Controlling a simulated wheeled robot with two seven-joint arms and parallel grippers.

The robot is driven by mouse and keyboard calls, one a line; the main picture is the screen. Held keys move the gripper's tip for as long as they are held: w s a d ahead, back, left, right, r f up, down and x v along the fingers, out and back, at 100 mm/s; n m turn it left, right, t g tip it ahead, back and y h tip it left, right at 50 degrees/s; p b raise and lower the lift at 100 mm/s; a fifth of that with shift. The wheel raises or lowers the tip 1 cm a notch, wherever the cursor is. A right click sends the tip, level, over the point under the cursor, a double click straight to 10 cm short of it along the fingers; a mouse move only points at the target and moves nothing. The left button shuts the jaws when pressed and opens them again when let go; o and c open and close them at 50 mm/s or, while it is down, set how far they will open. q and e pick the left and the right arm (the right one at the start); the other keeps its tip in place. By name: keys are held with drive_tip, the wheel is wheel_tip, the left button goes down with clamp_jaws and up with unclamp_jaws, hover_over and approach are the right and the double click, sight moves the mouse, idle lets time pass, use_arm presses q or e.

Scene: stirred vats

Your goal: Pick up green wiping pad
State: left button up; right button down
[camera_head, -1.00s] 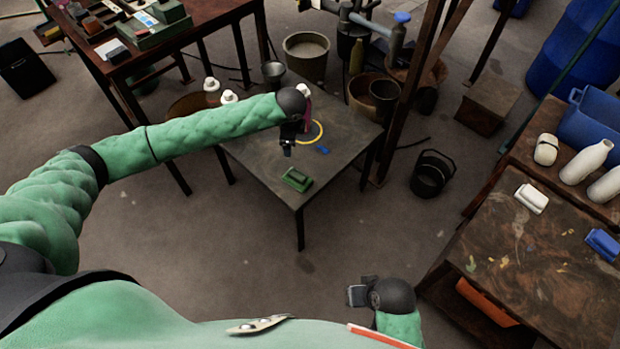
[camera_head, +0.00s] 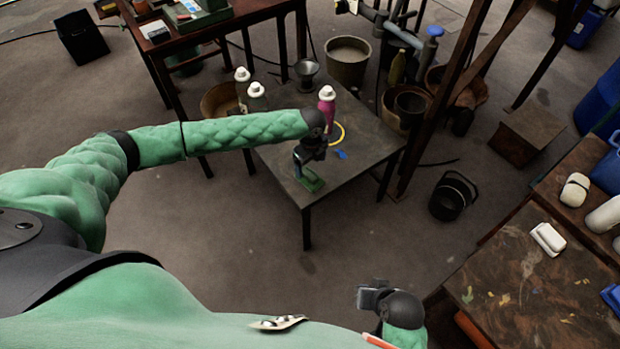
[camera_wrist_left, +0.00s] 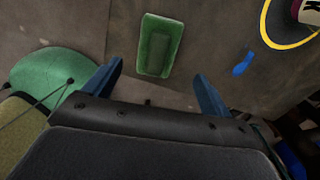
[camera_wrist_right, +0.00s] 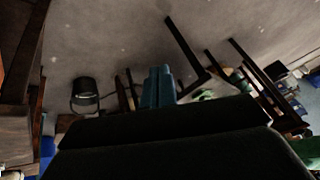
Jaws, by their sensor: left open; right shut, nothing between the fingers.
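The green wiping pad (camera_head: 311,181) lies on the small grey table (camera_head: 345,168), near its front corner. My left gripper (camera_head: 300,172) is above the table beside the pad and partly covers it in the head view. In the left wrist view the pad (camera_wrist_left: 160,45) shows whole, between and beyond the two blue fingertips of my left gripper (camera_wrist_left: 160,80). That gripper is open, with nothing between its fingers. My right gripper (camera_head: 362,298) is low at the front, away from the table. In the right wrist view its fingers (camera_wrist_right: 158,85) are together and empty.
A pink bottle (camera_head: 327,107), a yellow ring (camera_head: 338,135) and a blue item (camera_head: 340,154) are on the table behind the pad. Two white-capped bottles (camera_head: 256,97) stand at its left edge. A black bucket (camera_head: 452,196) is on the floor to the right.

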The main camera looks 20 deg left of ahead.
sight(310, 174)
use_arm(q)
drive_tip(key=shift+a+f, duration=0.1)
drive_tip(key=shift+f, duration=0.75)
wheel_tip(310, 174, down, 4)
drive_tip(key=shift+s+a+f+p, duration=0.1)
drive_tip(key=shift+s+f+p, duration=0.1)
drive_tip(key=shift+p, duration=0.2)
drive_tip(key=shift+w+f, duration=0.1)
drive_tip(key=shift+f, duration=0.3)
drive_tip(key=c, duration=1.1)
use_arm(e)
drive_tip(key=r, duration=0.3)
drive_tip(key=shift+s+d+r+g, duration=0.1)
drive_tip(key=shift+s+r+g, duration=0.2)
drive_tip(key=shift+s, duration=0.05)
